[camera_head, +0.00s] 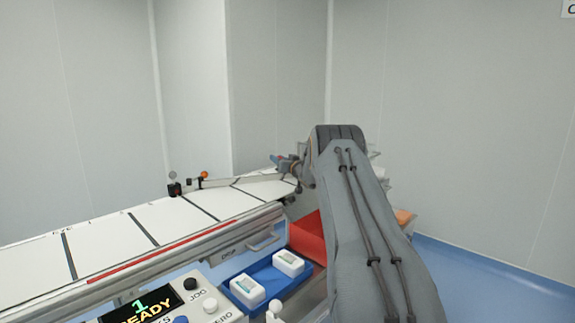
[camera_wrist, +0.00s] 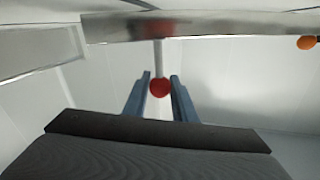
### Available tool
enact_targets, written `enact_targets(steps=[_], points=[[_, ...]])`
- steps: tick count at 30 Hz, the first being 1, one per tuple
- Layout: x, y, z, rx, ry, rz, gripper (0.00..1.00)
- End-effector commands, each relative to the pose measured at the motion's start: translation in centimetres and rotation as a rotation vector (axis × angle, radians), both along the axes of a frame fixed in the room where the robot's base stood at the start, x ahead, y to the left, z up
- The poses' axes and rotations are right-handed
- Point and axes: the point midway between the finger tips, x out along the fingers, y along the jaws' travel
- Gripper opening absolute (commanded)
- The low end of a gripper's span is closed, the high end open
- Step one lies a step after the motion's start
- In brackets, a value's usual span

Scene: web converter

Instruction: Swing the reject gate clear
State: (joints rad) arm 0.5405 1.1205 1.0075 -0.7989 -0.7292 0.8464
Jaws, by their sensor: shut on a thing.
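The reject gate (camera_head: 238,181) is a thin grey bar lying across the far end of the white belt. An orange ball (camera_head: 204,174) stands near its left end, beside a small dark block (camera_head: 174,189). In the wrist view the gate (camera_wrist: 200,26) is a metal bar across the top, with the orange ball (camera_wrist: 307,42) at the right. A red knob (camera_wrist: 160,87) on a short stem joins the bar. My gripper (camera_wrist: 160,86) has its two blue fingers shut on the red knob. In the head view my gripper (camera_head: 283,163) is at the gate's right end, partly hidden by my arm.
The white belt (camera_head: 100,228) has dark cross lines. In front are a handle (camera_head: 265,243), a red bin (camera_head: 308,238), a blue tray (camera_head: 270,277) with two white boxes and a control panel (camera_head: 195,302) reading READY. Grey walls stand behind.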

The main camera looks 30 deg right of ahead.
Motion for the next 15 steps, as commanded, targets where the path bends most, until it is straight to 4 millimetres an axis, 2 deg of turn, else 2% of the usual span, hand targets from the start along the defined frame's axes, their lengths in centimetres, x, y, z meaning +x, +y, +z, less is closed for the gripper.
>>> enact_targets(steps=[6,7,9,10,15], points=[[0.01,0.11,0.08,-0.001,0.000,0.001,0.00],[0.01,0.10,0.08,-0.001,0.000,0.001,0.26],[-0.01,0.05,0.07,-0.001,0.000,0.001,0.38],[-0.03,0.01,0.06,-0.001,0.000,0.000,0.43],[-0.13,-0.22,0.02,0.000,0.001,-0.003,0.43]])
